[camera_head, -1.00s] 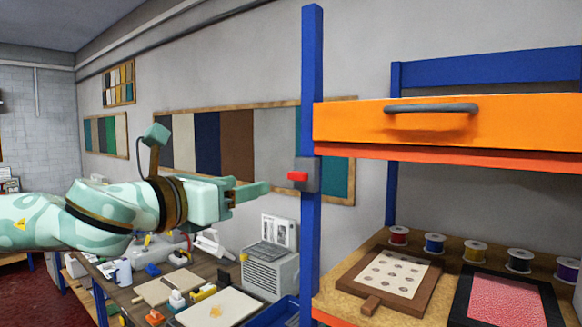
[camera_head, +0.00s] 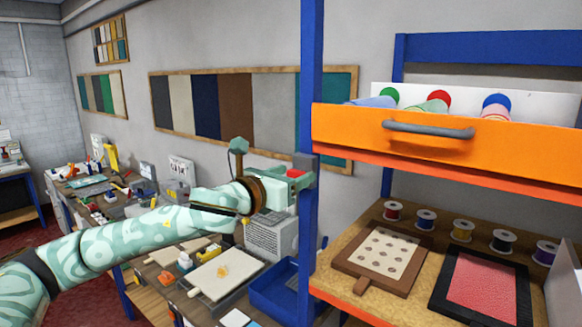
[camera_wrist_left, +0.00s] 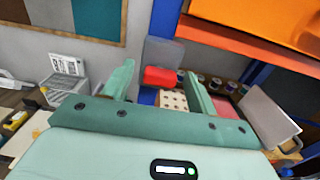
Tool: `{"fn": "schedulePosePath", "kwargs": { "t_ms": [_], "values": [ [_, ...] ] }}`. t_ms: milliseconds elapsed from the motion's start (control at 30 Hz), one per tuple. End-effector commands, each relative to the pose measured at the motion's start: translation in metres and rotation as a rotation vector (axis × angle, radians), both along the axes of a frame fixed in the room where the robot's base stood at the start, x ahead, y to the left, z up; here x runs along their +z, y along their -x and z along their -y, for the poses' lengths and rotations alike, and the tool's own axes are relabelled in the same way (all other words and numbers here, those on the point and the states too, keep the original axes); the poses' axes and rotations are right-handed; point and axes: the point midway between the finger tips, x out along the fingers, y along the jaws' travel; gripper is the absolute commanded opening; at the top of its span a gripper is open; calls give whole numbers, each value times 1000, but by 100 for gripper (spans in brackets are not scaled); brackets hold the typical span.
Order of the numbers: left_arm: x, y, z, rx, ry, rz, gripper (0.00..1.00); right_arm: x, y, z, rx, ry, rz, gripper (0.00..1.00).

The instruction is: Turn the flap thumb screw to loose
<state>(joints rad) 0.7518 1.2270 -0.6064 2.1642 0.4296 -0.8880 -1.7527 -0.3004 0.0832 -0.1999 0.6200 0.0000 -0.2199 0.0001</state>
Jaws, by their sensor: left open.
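The thumb screw is a red knob (camera_head: 295,173) on a grey block (camera_head: 306,161) on the blue post, left of the orange flap (camera_head: 345,124). My left gripper (camera_head: 299,180) is at the knob and open. In the left wrist view the red knob (camera_wrist_left: 160,76) shows in the gap between the two fingers of the left gripper (camera_wrist_left: 160,90), with the grey block (camera_wrist_left: 163,50) behind it. I cannot tell whether a finger touches the knob. My right gripper is not in view.
The blue post (camera_head: 310,75) stands beside the gripper. Fabric rolls (camera_head: 497,105) show behind the flap, which has a grey handle (camera_head: 428,129). Below are a framed pink pad (camera_head: 482,283), a dotted board (camera_head: 385,252) and thread spools (camera_head: 462,230). A cluttered workbench lies to the left.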

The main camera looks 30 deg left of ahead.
Motion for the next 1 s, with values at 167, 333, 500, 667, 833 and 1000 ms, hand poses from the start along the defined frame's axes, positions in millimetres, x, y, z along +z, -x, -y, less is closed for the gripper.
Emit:
{"fn": "schedulePosePath", "kwargs": {
  "t_ms": [167, 333, 500, 667, 833, 1000],
  "values": [
    [0, -4, 1, 0, -1, 0, 58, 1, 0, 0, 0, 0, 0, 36],
    [0, -3, 0, 0, -1, 0, 50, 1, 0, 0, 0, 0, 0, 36],
    [0, -3, 0, 0, -1, 0, 13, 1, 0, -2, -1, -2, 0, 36],
    [0, -3, 0, 0, 3, 0, 13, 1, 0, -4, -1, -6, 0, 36],
    [0, -3, 0, 0, 37, -3, 14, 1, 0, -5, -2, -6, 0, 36],
    [0, -3, 0, 0, 124, -9, 14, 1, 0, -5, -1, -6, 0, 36]
  ]
}}
